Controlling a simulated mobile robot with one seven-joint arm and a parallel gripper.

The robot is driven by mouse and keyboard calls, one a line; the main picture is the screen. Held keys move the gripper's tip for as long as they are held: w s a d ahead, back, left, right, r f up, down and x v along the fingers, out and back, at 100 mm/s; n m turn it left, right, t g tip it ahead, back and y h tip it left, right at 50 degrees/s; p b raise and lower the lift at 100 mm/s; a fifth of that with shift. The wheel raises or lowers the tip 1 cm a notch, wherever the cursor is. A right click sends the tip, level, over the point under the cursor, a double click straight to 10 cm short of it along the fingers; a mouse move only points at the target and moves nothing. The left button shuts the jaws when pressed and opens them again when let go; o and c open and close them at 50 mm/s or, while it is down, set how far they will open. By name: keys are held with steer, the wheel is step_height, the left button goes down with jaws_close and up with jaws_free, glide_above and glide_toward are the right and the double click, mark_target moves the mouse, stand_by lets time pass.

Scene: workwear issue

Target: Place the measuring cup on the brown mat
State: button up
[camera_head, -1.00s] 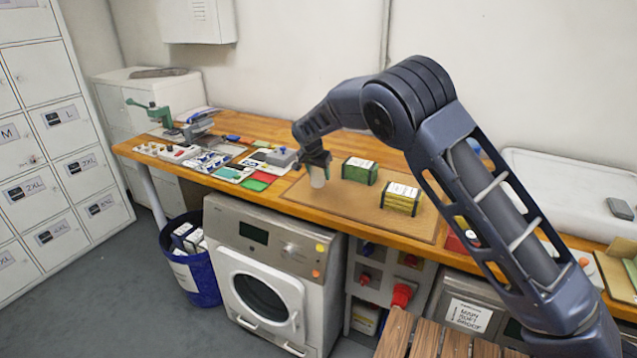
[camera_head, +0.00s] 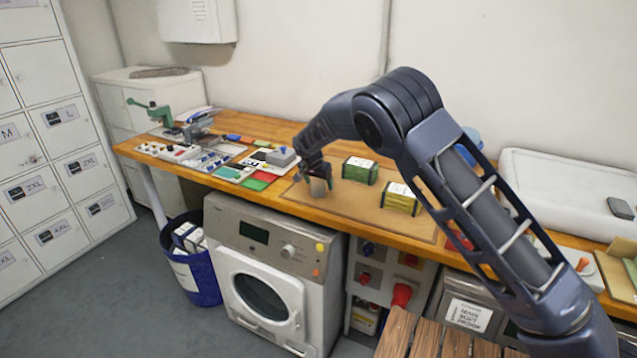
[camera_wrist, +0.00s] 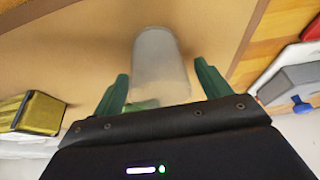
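The measuring cup (camera_head: 318,187) is a small, greyish, translucent cup near the left end of the brown mat (camera_head: 350,208), and appears to stand on it. My gripper (camera_head: 319,181) is low over the mat, with its fingers on either side of the cup. In the wrist view, the cup (camera_wrist: 160,62) is between the two green fingers, with a narrow gap on each side, so my gripper (camera_wrist: 162,75) looks open. The mat (camera_wrist: 90,50) fills much of that view. The cup's contact with the mat is not clearly visible.
A green box (camera_head: 360,171) and a yellow-and-black box (camera_head: 399,199) stand on the mat right of the cup. A grey device (camera_head: 281,157) and green and red cards are left of the mat. Bare mat lies in front of the boxes.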

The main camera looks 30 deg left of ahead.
steer(key=shift+r, duration=0.15)
steer(key=v, duration=1.2)
steer(key=shift+r, duration=0.1)
